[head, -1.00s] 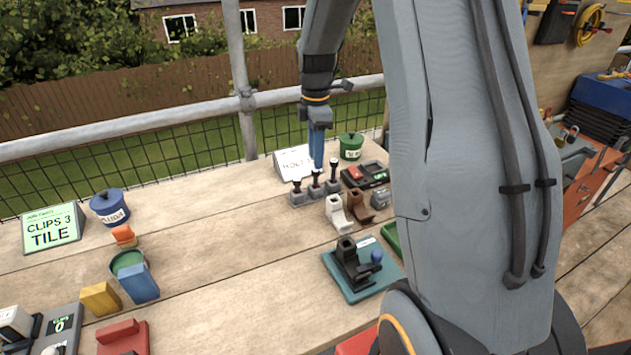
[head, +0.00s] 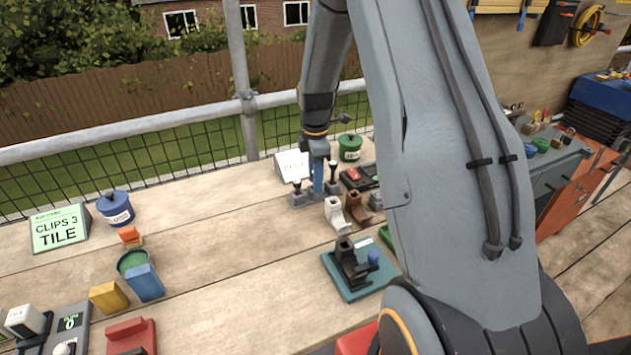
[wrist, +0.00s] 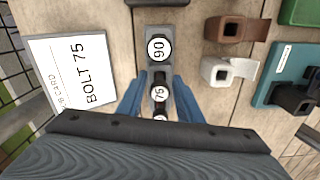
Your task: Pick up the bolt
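Several black bolts with round numbered white tops stand in a row on a grey holder (head: 299,200). In the wrist view, the bolt marked 90 (wrist: 158,48) is at the far end, the bolt marked 75 (wrist: 159,94) is in the middle, and a third bolt (wrist: 160,118) is mostly hidden by my gripper body. A white card (wrist: 72,72) beside them reads BOLT 75. My gripper (wrist: 159,88) has its blue fingers apart, one on each side of the 75 bolt. In the head view my gripper (head: 318,188) is down at the middle of the row.
A white bracket (head: 337,213) and a brown bracket (head: 357,207) stand just in front and right of the holder. A green pot (head: 350,148) stands behind. A teal base with a black fixture (head: 352,268) is nearer. The bench's middle is clear.

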